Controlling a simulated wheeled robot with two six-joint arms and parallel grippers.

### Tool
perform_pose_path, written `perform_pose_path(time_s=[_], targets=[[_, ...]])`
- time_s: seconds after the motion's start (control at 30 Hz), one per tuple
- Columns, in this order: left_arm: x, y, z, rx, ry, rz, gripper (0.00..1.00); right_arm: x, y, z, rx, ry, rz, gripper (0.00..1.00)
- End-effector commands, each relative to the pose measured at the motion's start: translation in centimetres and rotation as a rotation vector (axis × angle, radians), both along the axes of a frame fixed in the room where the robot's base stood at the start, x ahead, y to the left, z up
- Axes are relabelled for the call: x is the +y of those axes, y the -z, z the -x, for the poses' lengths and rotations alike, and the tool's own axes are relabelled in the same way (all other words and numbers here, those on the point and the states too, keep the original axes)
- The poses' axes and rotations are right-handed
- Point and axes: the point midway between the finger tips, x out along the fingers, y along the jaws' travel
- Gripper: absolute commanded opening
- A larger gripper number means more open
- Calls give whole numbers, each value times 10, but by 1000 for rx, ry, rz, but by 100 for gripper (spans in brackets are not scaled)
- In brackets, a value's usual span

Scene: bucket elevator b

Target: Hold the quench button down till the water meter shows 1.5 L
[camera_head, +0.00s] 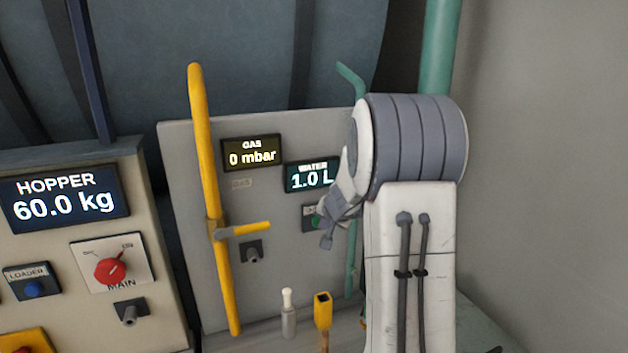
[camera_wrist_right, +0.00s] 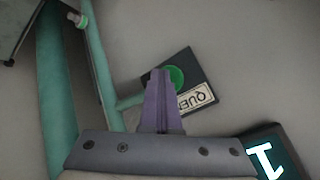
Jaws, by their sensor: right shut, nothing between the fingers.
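The water meter (camera_head: 312,177) in the head view reads 1.0 L; part of its display also shows in the wrist view (camera_wrist_right: 270,158). The green quench button (camera_wrist_right: 177,77) sits on a dark plate with a "QUEN..." label (camera_wrist_right: 197,98), partly covered. My right gripper (camera_head: 327,224) is shut and empty, at the button below the meter. In the wrist view its fingertips (camera_wrist_right: 159,74) overlap the button's edge. I cannot tell whether they touch it or how far it is pressed. My left gripper is not in view.
A gas display (camera_head: 252,154) reads 0 mbar. A yellow pipe with a lever (camera_head: 250,229) stands left of the meter. A green pipe (camera_wrist_right: 95,70) runs beside the button. The hopper panel (camera_head: 65,197) reads 60.0 kg, with a red main switch (camera_head: 110,269).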

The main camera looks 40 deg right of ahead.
Motion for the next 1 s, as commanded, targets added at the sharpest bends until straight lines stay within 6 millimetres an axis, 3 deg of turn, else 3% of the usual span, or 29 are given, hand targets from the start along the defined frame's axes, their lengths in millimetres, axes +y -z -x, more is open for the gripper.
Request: perform_pose_path(time_s=[0.77, 1.0], targets=[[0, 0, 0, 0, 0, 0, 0, 0, 0, 0, -1, 0, 1, 0], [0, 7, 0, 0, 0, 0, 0, 2, 1, 8, -1, 0, 0, 0]])
